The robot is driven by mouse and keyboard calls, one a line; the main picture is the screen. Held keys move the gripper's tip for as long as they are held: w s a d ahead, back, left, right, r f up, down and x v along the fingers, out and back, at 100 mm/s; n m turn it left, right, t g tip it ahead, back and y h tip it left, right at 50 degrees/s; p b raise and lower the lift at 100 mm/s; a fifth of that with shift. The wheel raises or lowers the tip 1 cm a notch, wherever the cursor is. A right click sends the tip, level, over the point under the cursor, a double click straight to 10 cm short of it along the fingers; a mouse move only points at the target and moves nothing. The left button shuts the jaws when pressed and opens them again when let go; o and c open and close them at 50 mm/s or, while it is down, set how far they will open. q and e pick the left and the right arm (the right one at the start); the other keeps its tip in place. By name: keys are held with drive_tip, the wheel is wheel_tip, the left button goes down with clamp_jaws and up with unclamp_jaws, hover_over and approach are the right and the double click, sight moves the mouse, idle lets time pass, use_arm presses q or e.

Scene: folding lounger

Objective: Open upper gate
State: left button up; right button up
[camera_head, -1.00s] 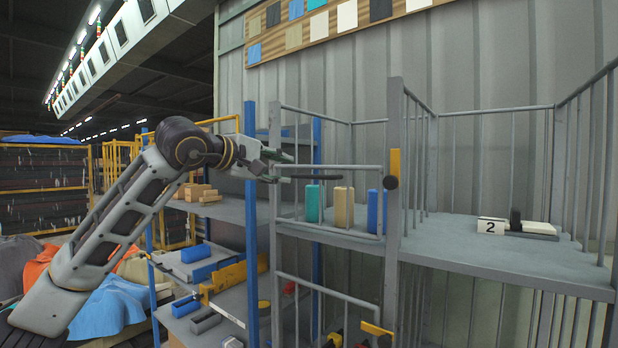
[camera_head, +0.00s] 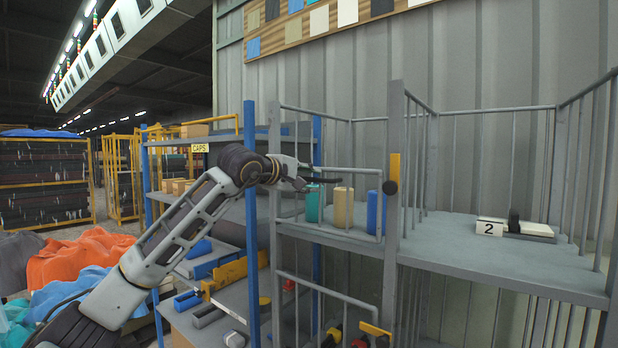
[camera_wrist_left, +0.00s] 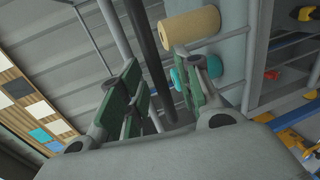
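The upper gate (camera_head: 350,169) is a grey barred frame across the front of the upper left compartment. It appears closed against the middle post. A dark horizontal bar (camera_head: 325,181) runs along it and also shows in the left wrist view (camera_wrist_left: 146,45). A yellow plate (camera_head: 394,167) and black knob (camera_head: 390,187) are on the post at its right end. My left gripper (camera_head: 312,184) is at the bar's left part. In the left wrist view its green-padded fingers (camera_wrist_left: 160,88) are apart, with the dark bar between them; contact is unclear. My right gripper is not visible.
A lower gate (camera_head: 330,292) is below. A blue-post shelf (camera_head: 250,230) with boxes stands left. A tile marked 2 (camera_head: 490,227) lies on the right shelf.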

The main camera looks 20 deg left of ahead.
use_arm(q)
drive_tip(key=shift+w+d+f, duration=0.1)
drive_tip(key=shift+w, duration=0.25)
clamp_jaws()
